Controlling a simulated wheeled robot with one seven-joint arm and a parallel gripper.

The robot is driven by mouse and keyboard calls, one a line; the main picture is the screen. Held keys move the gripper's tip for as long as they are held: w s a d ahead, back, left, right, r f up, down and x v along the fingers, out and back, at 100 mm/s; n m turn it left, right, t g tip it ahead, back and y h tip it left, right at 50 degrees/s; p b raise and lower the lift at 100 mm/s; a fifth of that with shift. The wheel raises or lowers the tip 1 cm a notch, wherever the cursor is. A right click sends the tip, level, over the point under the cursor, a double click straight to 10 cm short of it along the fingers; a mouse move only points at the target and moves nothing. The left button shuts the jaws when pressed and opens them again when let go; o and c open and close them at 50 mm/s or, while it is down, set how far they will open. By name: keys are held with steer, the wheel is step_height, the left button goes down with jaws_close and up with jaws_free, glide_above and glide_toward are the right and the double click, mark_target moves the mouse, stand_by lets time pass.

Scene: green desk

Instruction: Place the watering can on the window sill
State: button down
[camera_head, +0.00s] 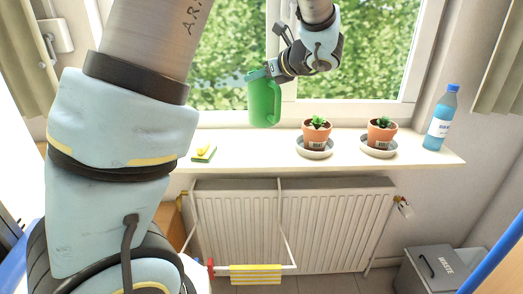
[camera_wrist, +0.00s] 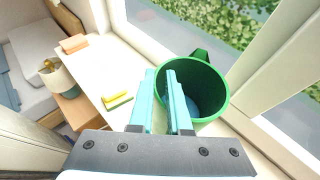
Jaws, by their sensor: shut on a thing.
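The green watering can (camera_head: 264,101) hangs upright in front of the window, above the left half of the white window sill (camera_head: 262,146). My gripper (camera_head: 271,70) is shut on its upper rim, at the top of the can. In the wrist view, my gripper (camera_wrist: 168,88) has its two light-blue fingers close together at the near left edge of the watering can (camera_wrist: 212,68). The can's open top and hollow inside face the wrist camera, and its handle is at the far side. A gap shows between the can and the sill in the head view.
Two potted plants (camera_head: 317,134) (camera_head: 381,133) on grey saucers and a blue bottle (camera_head: 440,118) stand on the sill's right half. A yellow-green sponge (camera_head: 204,153) lies at its left. Bare sill shows between sponge and plants. A radiator (camera_head: 290,222) is below.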

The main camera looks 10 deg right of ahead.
mark_target(259, 110)
steer(key=shift+f+b, duration=0.25)
steer(key=shift+b, duration=0.2)
steer(key=shift+s+f+p, duration=0.1)
steer(key=shift+f+p, duration=0.65)
steer(key=shift+f, duration=3.9)
steer(key=shift+f, duration=0.1)
steer(key=shift+f, duration=0.1)
steer(key=c, duration=0.9)
jaws_free()
steer(key=shift+o, duration=0.2)
